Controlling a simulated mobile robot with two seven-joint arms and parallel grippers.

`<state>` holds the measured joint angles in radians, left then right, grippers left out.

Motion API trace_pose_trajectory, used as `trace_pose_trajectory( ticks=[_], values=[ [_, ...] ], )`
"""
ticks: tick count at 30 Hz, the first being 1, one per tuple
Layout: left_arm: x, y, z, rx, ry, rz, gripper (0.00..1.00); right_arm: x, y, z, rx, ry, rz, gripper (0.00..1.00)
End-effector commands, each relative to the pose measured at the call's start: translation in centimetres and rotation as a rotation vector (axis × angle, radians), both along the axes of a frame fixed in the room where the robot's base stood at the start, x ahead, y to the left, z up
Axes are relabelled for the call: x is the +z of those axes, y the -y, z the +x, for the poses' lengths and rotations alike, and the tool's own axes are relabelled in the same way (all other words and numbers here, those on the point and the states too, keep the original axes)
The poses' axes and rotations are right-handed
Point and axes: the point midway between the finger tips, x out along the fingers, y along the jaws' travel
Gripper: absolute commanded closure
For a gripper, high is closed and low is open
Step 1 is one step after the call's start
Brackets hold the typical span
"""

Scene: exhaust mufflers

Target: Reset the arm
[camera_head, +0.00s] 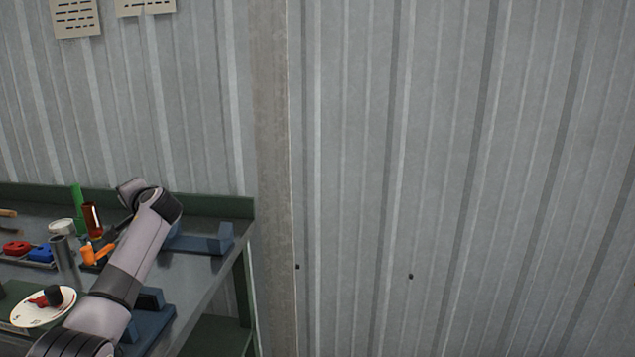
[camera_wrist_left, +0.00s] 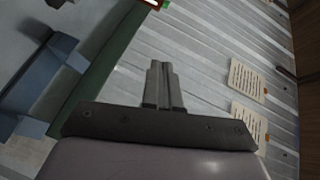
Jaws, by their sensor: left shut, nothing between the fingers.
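My left arm (camera_head: 130,265) reaches in from the lower left over the workbench in the head view. Its wrist end is at the back of the bench, and the fingers cannot be made out there. In the left wrist view my left gripper (camera_wrist_left: 161,68) has its two fingers together with nothing between them. It points toward the corrugated wall (camera_wrist_left: 190,45). My right gripper is in neither view.
The metal workbench (camera_head: 200,285) has a green raised back edge. Blue brackets (camera_head: 215,240), a white plate (camera_head: 43,307), a metal cylinder (camera_head: 66,262) and an orange-handled tool (camera_head: 97,253) lie around the arm. The wall side at right is bare.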

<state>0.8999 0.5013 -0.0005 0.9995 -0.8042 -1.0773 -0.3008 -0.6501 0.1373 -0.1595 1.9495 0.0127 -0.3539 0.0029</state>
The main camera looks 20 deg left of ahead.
Motion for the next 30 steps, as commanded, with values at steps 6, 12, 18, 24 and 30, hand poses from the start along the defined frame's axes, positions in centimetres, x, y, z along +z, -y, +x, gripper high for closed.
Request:
trace_pose_trajectory(
  ticks=[6,12,18,24,30],
  values=[
    [-0.2,4.7,7.2,-0.367,0.386,-0.266,1.00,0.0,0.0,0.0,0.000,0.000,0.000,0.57],
    [2.2,8.7,10.4,-0.588,0.723,-0.482,1.00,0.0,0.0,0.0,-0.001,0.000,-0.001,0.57],
    [0.2,12.7,11.1,-0.702,0.857,-0.620,1.00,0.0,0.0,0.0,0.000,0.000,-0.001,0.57],
    [-8.1,17.7,9.4,-0.747,0.738,-0.673,1.00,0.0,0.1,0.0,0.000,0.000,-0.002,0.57],
    [-17.7,24.0,5.1,-0.788,0.609,-0.762,1.00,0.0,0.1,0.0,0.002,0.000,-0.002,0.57]
  ],
)
